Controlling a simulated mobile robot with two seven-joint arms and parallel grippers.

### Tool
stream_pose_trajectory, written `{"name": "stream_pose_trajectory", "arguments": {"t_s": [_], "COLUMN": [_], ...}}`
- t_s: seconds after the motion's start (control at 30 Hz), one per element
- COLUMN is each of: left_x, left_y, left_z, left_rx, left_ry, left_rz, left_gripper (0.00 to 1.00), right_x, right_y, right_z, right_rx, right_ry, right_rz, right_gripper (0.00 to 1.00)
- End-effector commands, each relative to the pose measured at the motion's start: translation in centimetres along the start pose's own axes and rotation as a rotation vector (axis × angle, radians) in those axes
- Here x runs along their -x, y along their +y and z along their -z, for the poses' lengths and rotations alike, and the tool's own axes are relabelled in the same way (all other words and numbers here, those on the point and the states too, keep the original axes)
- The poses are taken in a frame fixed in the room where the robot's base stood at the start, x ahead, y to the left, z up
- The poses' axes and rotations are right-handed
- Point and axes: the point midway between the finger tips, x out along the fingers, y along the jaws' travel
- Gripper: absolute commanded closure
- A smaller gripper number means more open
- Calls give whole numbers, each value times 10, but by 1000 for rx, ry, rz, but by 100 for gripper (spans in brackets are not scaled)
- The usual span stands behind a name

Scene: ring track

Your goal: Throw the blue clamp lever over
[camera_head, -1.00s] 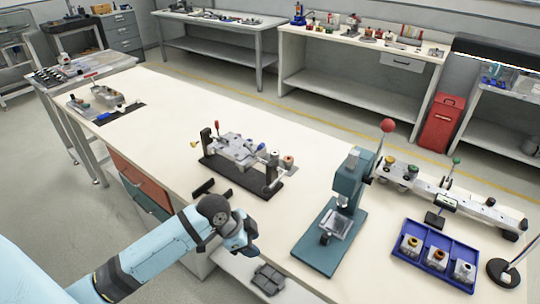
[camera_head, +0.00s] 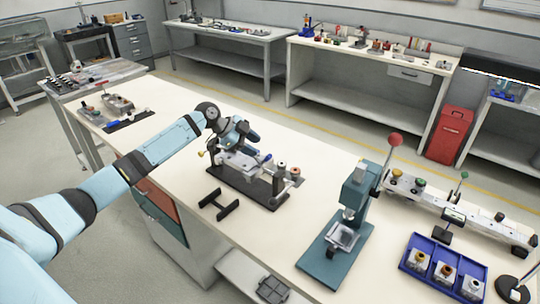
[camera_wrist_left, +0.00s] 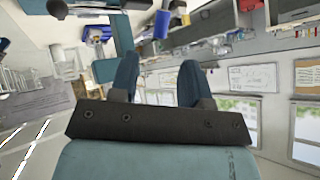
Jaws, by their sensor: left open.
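The clamp fixture (camera_head: 240,181) stands on the white bench, a dark base with grey metal parts. A small blue part (camera_head: 265,158), apparently the blue clamp lever's grip, shows at its right side; the rest of the lever is hard to make out. My left gripper (camera_head: 251,131) is open, above and behind the fixture, its dark blue fingers pointing to the right. It covers part of the fixture and looks apart from the blue part. In the left wrist view, the gripper's fingers (camera_wrist_left: 158,72) are spread with nothing between them. My right gripper is not in view.
A black stand (camera_head: 218,204) lies in front of the fixture. A teal press (camera_head: 352,215) with a red knob stands to the right, near a blue tray (camera_head: 445,268) of parts. The bench (camera_head: 300,140) is clear behind the fixture.

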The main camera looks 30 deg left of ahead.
Motion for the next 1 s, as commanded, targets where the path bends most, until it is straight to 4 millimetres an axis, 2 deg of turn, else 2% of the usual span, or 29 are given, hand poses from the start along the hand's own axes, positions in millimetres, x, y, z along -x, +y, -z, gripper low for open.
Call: {"name": "stream_pose_trajectory", "arguments": {"t_s": [0.2, 0.4, 0.8, 1.0], "left_x": [-44, -69, -76, -76], "left_y": [0, 0, 0, 0], "left_z": [1, 0, -1, -1], "left_rx": [3, 2, 1, 1], "left_ry": [1, 1, -1, -1], "left_rz": [0, 0, 0, 0], "left_gripper": [57, 57, 57, 100], "right_x": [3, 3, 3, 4], "right_y": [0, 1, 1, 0], "right_z": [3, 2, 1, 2], "right_rx": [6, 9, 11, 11], "right_ry": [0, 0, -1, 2], "right_rz": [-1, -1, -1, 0], "right_gripper": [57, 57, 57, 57]}}
